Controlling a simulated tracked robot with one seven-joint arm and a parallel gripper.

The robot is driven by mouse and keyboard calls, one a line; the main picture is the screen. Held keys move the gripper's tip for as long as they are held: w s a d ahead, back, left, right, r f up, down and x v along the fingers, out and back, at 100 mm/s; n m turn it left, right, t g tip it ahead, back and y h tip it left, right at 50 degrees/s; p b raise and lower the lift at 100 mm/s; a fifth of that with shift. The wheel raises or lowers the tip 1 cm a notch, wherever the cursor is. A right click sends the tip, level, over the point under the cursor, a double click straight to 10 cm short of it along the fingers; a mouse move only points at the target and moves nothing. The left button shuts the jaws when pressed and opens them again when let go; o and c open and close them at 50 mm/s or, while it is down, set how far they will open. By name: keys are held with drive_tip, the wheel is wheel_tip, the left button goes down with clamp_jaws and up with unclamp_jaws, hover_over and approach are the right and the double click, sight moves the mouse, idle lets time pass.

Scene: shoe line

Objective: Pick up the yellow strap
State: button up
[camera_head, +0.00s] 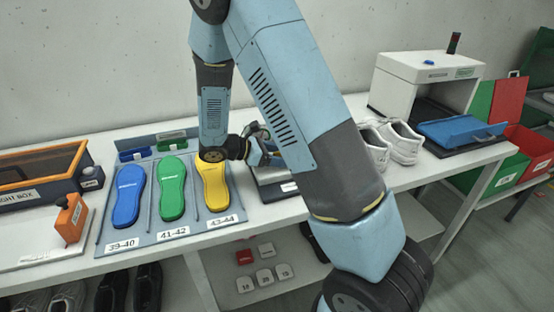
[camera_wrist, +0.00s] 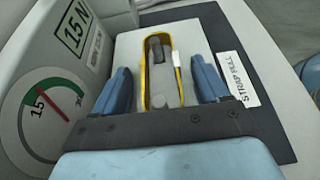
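The yellow strap (camera_wrist: 143,80) shows in the wrist view as a narrow upright loop around a grey post, with a small white tag on its right side. Nothing is held. In the head view my gripper is partly hidden behind my arm, and the strap cannot be made out there.
A gauge (camera_wrist: 47,112) marked 15 N stands close to the left finger. In the head view, blue, green and yellow insoles (camera_head: 213,184) lie on a mat to the left. White shoes (camera_head: 401,143) and a white machine (camera_head: 425,80) stand to the right.

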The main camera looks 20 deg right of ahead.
drive_tip(key=c, duration=1.1)
drive_tip(key=shift+r, duration=0.1)
wheel_tip(320, 180, up, 18)
drive_tip(key=shift+f, duration=0.1)
